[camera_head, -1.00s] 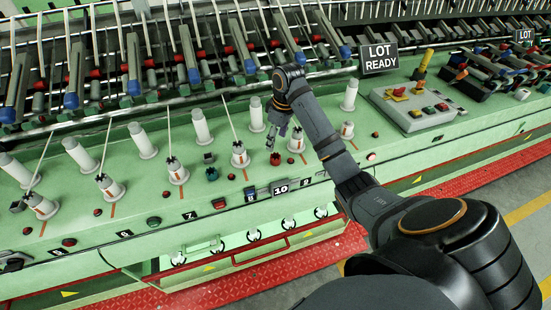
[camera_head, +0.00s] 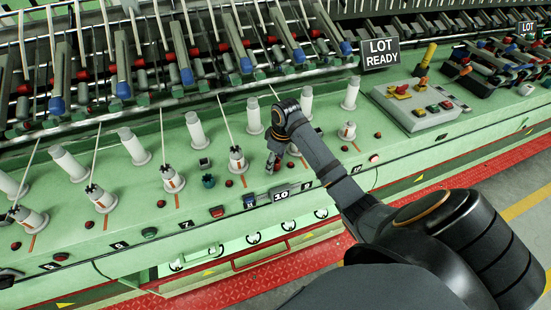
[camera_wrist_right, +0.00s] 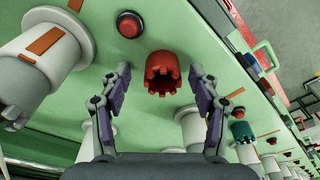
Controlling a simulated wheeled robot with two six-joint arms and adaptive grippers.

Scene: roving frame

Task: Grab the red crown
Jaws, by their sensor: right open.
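The red crown (camera_wrist_right: 162,72), a small toothed cap, stands on the green machine top in the right wrist view. In the head view the red crown (camera_head: 294,151) shows only in part beside my right arm, which covers some of it. My right gripper (camera_wrist_right: 160,80) is open and empty. In the wrist view its fingers lie to the left and right of the crown, with gaps on both sides. In the head view my right gripper (camera_head: 273,164) points down over the machine. My left gripper is not in view.
A green crown (camera_head: 208,181) sits left of my right gripper. A red button (camera_wrist_right: 130,24) is close to the red crown. White spools (camera_head: 254,115) stand around on the green top. A control box (camera_head: 420,104) is at the right.

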